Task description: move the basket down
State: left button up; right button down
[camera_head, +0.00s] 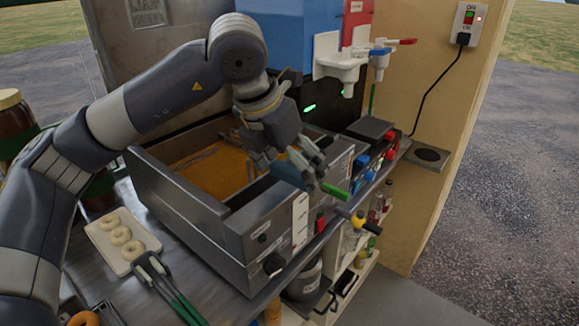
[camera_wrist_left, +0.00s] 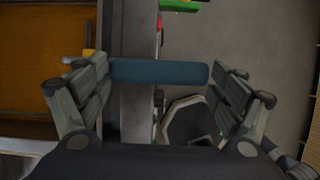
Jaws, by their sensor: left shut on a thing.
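The fryer (camera_head: 185,205) is a grey metal box with orange-brown oil (camera_head: 228,178) in it. Wire parts of the basket (camera_head: 200,154) show at the oil, partly hidden by my left arm. The basket's dark blue handle (camera_head: 287,173) sticks out over the fryer's front edge. My left gripper (camera_head: 300,168) is shut on this handle from above. In the left wrist view the blue handle (camera_wrist_left: 160,72) lies crosswise between the two fingers (camera_wrist_left: 160,90), its ends at the finger pads. How deep the basket sits is hard to tell. My right gripper is not in view.
A green handle (camera_head: 335,190) sticks out just beside my left gripper. A tray of rings (camera_head: 122,240) and tongs (camera_head: 160,280) lie left of the fryer. Dispenser taps (camera_head: 345,68) hang behind. Bottles (camera_head: 377,210) stand on shelves below the counter's front.

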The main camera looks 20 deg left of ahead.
pick_arm(q)
jog(key=o, duration=1.6)
jog(key=shift+c, duration=0.2)
jog(key=v, duration=1.2)
